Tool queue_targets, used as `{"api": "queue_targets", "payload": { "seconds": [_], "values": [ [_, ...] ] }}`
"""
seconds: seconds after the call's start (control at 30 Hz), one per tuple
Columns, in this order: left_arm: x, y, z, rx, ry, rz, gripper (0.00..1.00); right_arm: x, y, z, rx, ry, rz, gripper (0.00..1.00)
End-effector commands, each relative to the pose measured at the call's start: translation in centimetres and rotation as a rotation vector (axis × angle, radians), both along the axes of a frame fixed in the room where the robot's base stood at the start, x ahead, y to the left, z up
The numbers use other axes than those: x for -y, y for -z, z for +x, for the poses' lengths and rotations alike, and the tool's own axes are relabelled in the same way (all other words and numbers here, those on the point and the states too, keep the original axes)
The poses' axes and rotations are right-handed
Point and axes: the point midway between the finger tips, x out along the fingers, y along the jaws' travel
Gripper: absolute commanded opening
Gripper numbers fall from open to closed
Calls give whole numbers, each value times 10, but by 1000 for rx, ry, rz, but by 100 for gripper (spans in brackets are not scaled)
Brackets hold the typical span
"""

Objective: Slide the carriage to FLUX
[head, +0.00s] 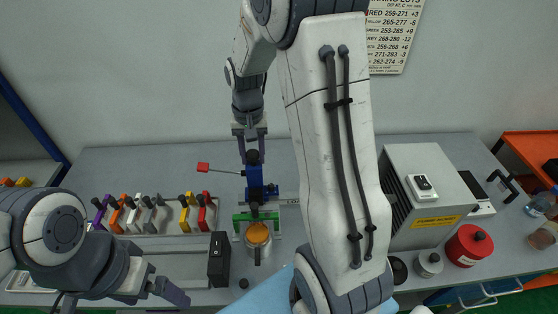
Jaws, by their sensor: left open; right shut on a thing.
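The blue carriage (254,190) stands on a rail at the middle of the bench, with a dark knob (253,157) on top. A thin lever with a red end (203,167) points left from it. My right gripper (252,157) reaches down from above and is shut on the knob. A green block (241,222) and a metal pot with an orange top (258,237) are just in front of the carriage. My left gripper (172,290) is open and empty at the lower left. No FLUX mark is readable; my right arm hides the rail's right part.
A rack of coloured-handled tools (160,215) stands left of the carriage, and a black box (218,258) near the front. A grey ribbed unit (425,195) and a red canister (469,245) are at right. The back left bench is clear.

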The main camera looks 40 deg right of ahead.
Motion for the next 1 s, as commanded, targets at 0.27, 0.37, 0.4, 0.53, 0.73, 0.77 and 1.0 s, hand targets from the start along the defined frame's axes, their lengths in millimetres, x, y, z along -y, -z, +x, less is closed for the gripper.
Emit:
{"api": "queue_targets", "payload": {
  "seconds": [0.27,0.37,0.4,0.53,0.73,0.77,1.0],
  "values": [
    [0,0,0,0,0,0,97,0,0,1,2,0,0,68],
    [0,0,0,0,-1,0,97,0,0,0,1,0,0,68],
    [0,-1,0,0,-1,0,97,0,-1,0,1,0,0,68],
    [0,-6,0,0,-1,0,97,0,-7,0,1,0,0,68],
    [0,-22,0,0,1,0,97,0,-24,0,1,0,0,68],
    [0,-24,0,0,1,0,97,0,-26,0,1,0,0,68],
    [0,-41,0,0,4,0,97,0,-45,0,1,0,0,68]
  ]
}}
